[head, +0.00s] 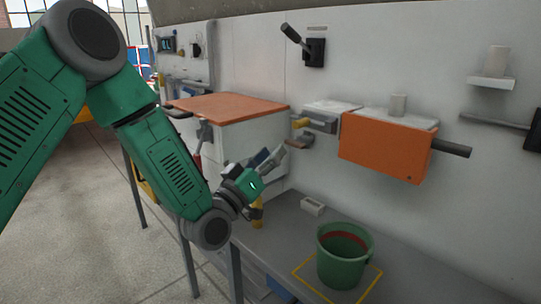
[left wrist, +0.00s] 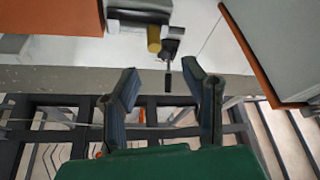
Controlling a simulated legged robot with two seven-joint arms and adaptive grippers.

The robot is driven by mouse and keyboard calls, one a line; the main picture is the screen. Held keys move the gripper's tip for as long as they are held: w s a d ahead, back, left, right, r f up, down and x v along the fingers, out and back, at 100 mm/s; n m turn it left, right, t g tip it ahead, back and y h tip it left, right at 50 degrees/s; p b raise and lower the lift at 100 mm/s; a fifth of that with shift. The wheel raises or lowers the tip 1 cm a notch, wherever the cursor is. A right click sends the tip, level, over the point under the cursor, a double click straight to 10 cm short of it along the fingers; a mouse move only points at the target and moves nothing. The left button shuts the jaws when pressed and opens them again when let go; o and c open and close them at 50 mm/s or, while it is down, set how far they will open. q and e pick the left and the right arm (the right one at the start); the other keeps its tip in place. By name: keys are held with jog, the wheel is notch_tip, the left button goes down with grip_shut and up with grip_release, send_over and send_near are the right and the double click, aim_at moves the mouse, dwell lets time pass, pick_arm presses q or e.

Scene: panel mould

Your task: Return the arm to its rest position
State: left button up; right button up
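My left arm, green with grey joints, comes in from the left in the head view. My left gripper (head: 268,158) is in front of the white cabinet, above the grey bench. In the left wrist view its two dark fingers (left wrist: 160,68) stand apart with nothing between them. In the head view the fingers are small and partly overlap the cabinet behind. My right arm and gripper do not show.
A green bucket (head: 345,262) stands inside a yellow outline on the bench (head: 285,228). Open floor (head: 110,245) lies left.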

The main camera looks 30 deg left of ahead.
pick_arm(q)
jog(key=s+d+f+m+g, duration=0.1)
jog(key=s+f+g, duration=0.3)
jog(key=f, duration=0.5)
jog(key=s+d+f+g+y, duration=0.1)
jog(key=s+f+g, duration=0.25)
jog(key=f, duration=0.55)
jog(key=s+d+f+m+g, duration=0.1)
jog(key=s+f+g, duration=0.3)
jog(key=f, duration=0.5)
jog(key=s+a+f+g+y, duration=0.1)
jog(key=s+f+g, duration=0.2)
jog(key=s, duration=0.5)
jog(key=s+a+f+m+g+y, duration=0.1)
jog(key=s+f+g, duration=0.2)
jog(key=s, duration=0.6)
jog(key=s+a+f+g+y, duration=0.1)
jog(key=s+f+g, duration=0.2)
jog(key=s+f, duration=0.3)
jog(key=s, duration=0.3)
jog(key=shift+s+a+f+g, duration=0.25)
jog(key=shift+a+f+g, duration=0.1)
jog(key=shift+a, duration=0.05)
jog(key=shift+w, duration=0.15)
